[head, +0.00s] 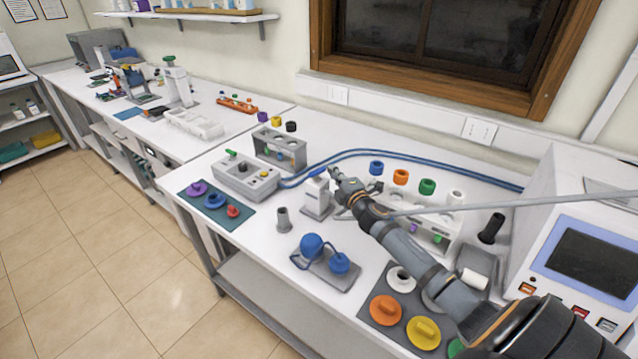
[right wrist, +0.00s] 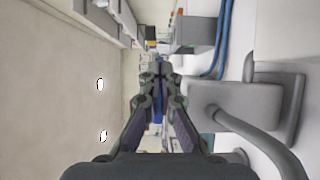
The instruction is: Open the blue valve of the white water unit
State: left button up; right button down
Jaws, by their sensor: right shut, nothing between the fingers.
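The white water unit (head: 316,202) stands on the table near the middle of the head view, left of my right gripper. Its blue valve (head: 317,172) is a small lever at the top, tilted up to the right. My right gripper (head: 335,174) is shut and empty, with its tips close beside the valve; I cannot tell if they touch. In the right wrist view the shut fingers (right wrist: 158,70) point away from the camera. The pale unit body with its curved grey spout (right wrist: 245,128) lies to their right. A blue strip, perhaps the valve, shows between the finger links.
Blue hoses (head: 375,152) run along the table behind the unit. A white rack with coloured caps (head: 440,225) is beneath my right arm.

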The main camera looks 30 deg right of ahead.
jog(key=shift+s, duration=0.1)
jog(key=s+a, duration=0.1)
jog(key=s, duration=1)
jog(key=shift+a, duration=0.2)
jog(key=c, duration=2)
grip_release()
jog(key=shift+s+a, duration=0.1)
jog(key=shift+s, duration=0.2)
jog(key=shift+c, duration=0.2)
